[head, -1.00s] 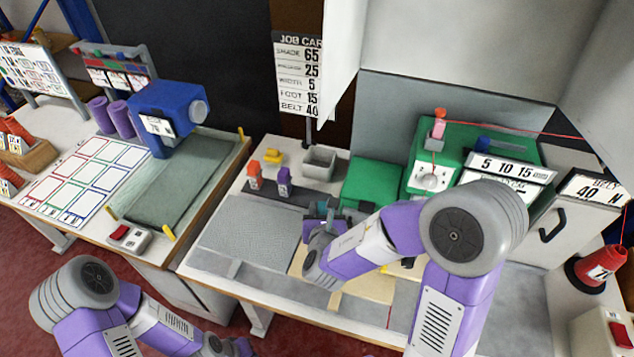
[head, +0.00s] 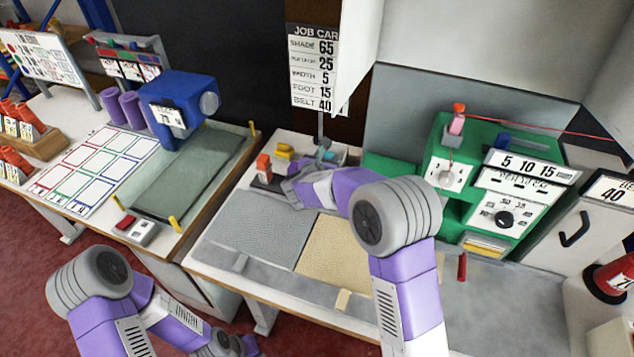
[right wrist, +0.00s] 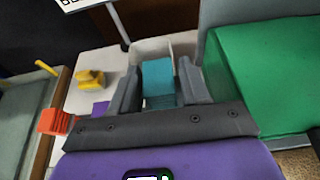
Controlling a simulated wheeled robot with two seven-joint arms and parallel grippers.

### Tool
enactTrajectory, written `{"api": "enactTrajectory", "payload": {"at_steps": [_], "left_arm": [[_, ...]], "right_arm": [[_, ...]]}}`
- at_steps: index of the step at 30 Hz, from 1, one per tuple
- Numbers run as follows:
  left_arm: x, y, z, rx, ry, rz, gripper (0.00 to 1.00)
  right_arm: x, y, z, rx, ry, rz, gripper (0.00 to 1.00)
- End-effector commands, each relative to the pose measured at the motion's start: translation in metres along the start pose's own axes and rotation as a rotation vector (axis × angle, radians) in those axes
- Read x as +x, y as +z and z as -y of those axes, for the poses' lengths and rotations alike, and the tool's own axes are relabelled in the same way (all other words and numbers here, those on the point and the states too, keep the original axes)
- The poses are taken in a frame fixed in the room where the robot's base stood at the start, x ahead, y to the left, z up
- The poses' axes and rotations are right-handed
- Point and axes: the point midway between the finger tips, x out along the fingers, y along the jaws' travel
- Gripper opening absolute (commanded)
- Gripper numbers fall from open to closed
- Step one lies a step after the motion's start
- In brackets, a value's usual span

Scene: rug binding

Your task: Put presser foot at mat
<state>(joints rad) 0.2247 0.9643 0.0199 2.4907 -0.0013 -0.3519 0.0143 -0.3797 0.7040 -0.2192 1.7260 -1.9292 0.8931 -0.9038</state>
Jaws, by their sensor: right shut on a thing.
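My right gripper (right wrist: 159,88) is shut on a teal block-like piece, which I take to be the presser foot (right wrist: 158,75). In the right wrist view the piece sits between the two grey fingers, in front of the light grey bin (right wrist: 150,46). I cannot tell whether it touches the bin. In the head view the right gripper (head: 322,160) is at the back of the table, partly hidden by its own arm. A grey mat (head: 262,228) and a beige mat (head: 335,255) lie in front. My left gripper (head: 240,345) is at the bottom edge; its fingers are not visible.
An orange piece (head: 264,168) stands on a dark strip, with a purple piece (right wrist: 100,108) beside it. A yellow piece (head: 285,151) lies behind. A green machine (head: 470,190) stands right of my right arm.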

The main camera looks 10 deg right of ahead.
Motion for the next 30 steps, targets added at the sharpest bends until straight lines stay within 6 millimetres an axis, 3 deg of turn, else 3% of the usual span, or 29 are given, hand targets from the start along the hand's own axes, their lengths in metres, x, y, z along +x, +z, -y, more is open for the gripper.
{"api": "enactTrajectory", "payload": {"at_steps": [1,7,14,26,27,30], "left_arm": [[0.006,0.0,0.002,0.0,0.0,0.0,0.0],[0.012,-0.001,0.005,0.0,0.0,0.0,0.0],[0.025,-0.001,0.009,0.0,0.0,0.0,0.0],[0.028,-0.001,0.011,0.0,0.0,0.0,0.0],[0.028,-0.001,0.011,0.0,0.0,0.0,0.0],[0.027,-0.001,0.01,0.0,0.0,0.0,0.0]], "right_arm": [[0.005,-0.012,0.001,-0.002,-0.002,-0.001,0.12],[0.012,-0.029,0.0,-0.001,0.0,0.0,0.12],[0.026,-0.064,0.001,-0.002,-0.001,0.0,0.12],[0.028,-0.068,0.0,0.001,0.001,0.001,0.12],[0.028,-0.068,0.0,0.0,0.0,0.0,0.49],[0.028,-0.068,0.0,0.0,0.0,0.0,0.64]]}}
